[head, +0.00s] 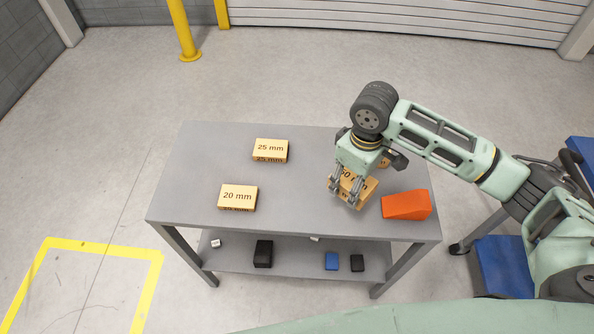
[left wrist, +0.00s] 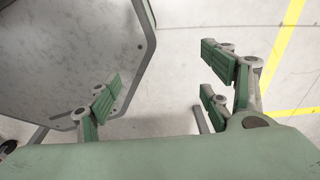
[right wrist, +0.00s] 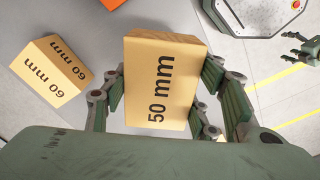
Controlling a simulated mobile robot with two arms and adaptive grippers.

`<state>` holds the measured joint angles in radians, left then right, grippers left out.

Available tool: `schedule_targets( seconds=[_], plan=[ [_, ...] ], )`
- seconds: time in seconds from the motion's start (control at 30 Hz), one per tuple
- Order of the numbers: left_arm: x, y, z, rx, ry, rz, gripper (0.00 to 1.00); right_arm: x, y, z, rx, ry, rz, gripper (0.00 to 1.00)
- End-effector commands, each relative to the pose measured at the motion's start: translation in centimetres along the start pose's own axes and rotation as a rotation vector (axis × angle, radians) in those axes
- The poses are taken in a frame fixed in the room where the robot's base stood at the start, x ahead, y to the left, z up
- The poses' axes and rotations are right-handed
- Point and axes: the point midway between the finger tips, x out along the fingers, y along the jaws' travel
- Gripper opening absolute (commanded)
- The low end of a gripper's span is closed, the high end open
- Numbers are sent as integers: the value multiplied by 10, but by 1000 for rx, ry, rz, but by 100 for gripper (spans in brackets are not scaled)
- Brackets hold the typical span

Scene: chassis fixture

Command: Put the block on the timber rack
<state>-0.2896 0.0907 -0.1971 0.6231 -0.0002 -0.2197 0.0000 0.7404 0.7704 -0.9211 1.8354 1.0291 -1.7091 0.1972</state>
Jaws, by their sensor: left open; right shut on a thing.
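My right gripper (head: 345,196) is shut on a light wooden block (right wrist: 163,75) marked "50 mm". The same block shows between the fingers in the head view (head: 361,188), over the right part of the grey table (head: 300,190). Whether it touches the tabletop is unclear. In the right wrist view its marked face points at the camera, with a finger on each side. My left gripper (left wrist: 163,92) is open and empty over bare floor in the left wrist view, and is outside the head view. I cannot make out a timber rack in any view.
Blocks marked "25 mm" (head: 270,148) and "20 mm" (head: 238,196) lie on the table's left half. A "60 mm" block (right wrist: 50,72) lies near the held one. An orange wedge (head: 405,205) sits at the right. Small black and blue items (head: 331,261) stand on the lower shelf.

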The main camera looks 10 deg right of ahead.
Motion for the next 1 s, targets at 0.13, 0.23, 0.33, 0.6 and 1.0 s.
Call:
schedule_targets(
  seconds=[0.13, 0.23, 0.33, 0.6, 1.0],
  plan=[
    [14, 5, 8, -1, -9, 5, 73, -6, 39, -30, -255, 4, 2, 23],
    [19, 14, 15, -4, -18, 15, 73, -14, 58, -44, -408, 3, 3, 23],
    [22, 21, 20, -4, -26, 24, 73, -20, 71, -54, -527, 2, 2, 23],
    [22, 17, 16, 0, -21, 20, 73, -22, 73, -64, -658, -1, 0, 23],
    [5, 11, 3, -2, -2, 12, 73, 28, -11, -84, -659, -1, -1, 23]
  ],
)
